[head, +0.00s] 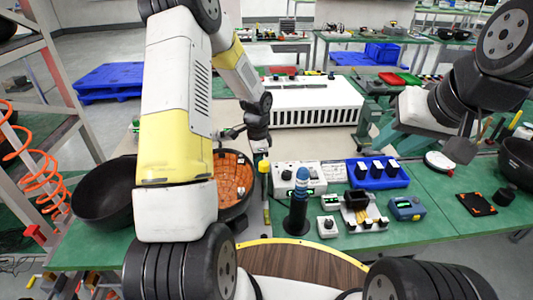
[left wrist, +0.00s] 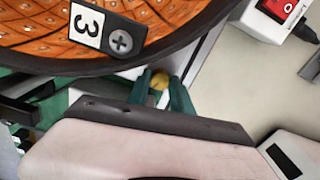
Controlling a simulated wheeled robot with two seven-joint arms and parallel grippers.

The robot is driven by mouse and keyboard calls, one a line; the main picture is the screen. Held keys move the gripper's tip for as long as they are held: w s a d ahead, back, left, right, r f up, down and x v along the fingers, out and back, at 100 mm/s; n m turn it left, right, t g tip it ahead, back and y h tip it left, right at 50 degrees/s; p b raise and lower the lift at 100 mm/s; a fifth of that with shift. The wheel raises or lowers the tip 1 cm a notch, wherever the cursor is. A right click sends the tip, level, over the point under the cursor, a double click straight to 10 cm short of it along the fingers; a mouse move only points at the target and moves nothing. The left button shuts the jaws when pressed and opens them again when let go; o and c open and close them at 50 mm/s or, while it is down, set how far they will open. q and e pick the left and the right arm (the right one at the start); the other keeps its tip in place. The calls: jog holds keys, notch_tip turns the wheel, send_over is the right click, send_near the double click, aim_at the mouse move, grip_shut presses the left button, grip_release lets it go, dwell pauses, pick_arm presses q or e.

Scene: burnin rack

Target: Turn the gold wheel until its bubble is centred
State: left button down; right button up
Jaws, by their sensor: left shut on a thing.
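The gold wheel (left wrist: 160,80) shows in the left wrist view as a small round yellow-gold piece. My left gripper (left wrist: 161,88) has its two green fingers on either side of the wheel and is shut on it. In the head view my left gripper (head: 260,147) points down beside the orange-lined round bowl, small and partly hidden by its own wrist. The bubble cannot be made out in either view. My right gripper (head: 460,150) is raised over the right part of the bench, away from the wheel; its opening is unclear.
The black-rimmed bowl with orange tiles (head: 235,187) is close by; a "3" tag (left wrist: 87,26) shows beside the fingers. A white slotted housing (head: 315,104) stands behind. A dark blue-topped post (head: 298,200), blue tray (head: 378,173) and small instruments crowd the bench to the right.

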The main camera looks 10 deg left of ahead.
pick_arm(q)
jog(key=shift+m, duration=0.4)
jog(key=c, duration=1.4)
grip_release()
jog(key=shift+r, duration=3.9)
